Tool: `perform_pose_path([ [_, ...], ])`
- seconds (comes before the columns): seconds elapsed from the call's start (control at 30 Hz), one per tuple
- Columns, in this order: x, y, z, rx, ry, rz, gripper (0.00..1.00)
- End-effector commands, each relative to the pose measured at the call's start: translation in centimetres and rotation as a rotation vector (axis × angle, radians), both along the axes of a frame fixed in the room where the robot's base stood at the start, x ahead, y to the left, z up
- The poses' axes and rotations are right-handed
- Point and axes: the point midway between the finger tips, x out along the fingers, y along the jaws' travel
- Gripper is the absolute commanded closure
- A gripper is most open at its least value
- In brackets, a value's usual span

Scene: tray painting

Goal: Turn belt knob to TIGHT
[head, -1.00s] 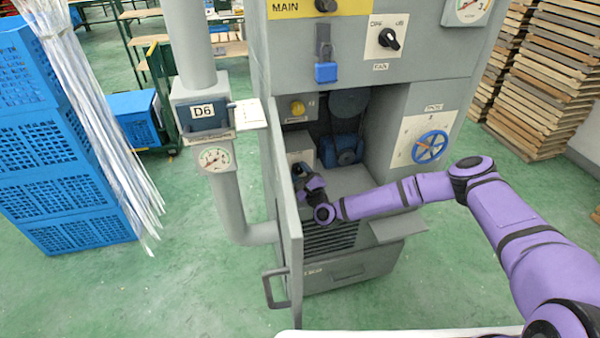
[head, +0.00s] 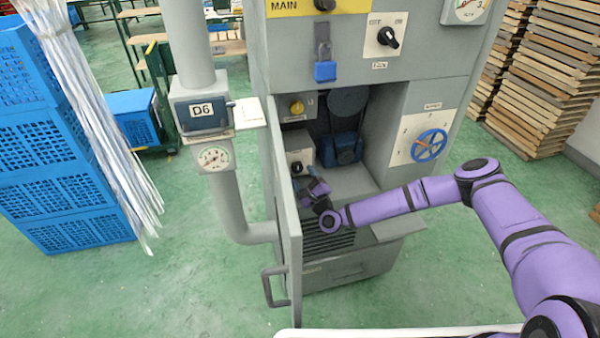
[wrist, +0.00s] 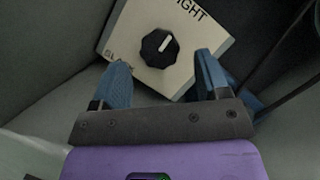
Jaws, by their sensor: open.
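The belt knob (wrist: 160,48) is a round black knob with a white pointer mark, on a cream plate (wrist: 118,33). Its mark points up and slightly right in the wrist view, toward the side with the partly cut-off label ending in "IGHT". A label at the plate's lower left is partly hidden. In the head view the knob (head: 297,168) sits on a small box inside the open cabinet. My gripper (wrist: 162,68) is open and empty, its blue fingers just short of the knob on either side. It also shows in the head view (head: 308,184), in front of the box.
The open cabinet door (head: 291,245) stands close left of my gripper. A motor with belt pulleys (head: 342,146) is behind it to the right. A yellow knob (head: 297,107) is above the box. A blue handwheel (head: 429,145) is on the right panel.

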Motion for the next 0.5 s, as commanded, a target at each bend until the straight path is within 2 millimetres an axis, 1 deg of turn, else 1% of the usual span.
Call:
perform_pose_path([
  [0.03,-0.9,-0.6,-0.4,0.000,0.004,-0.001,0.31],
  [0.2,-3.5,-2.2,-1.3,0.000,0.004,0.000,0.31],
  [0.4,-5.5,-3.5,-1.9,0.000,0.002,0.000,0.31],
  [0.5,-6.0,-3.8,-2.0,0.001,0.002,0.000,0.31],
])
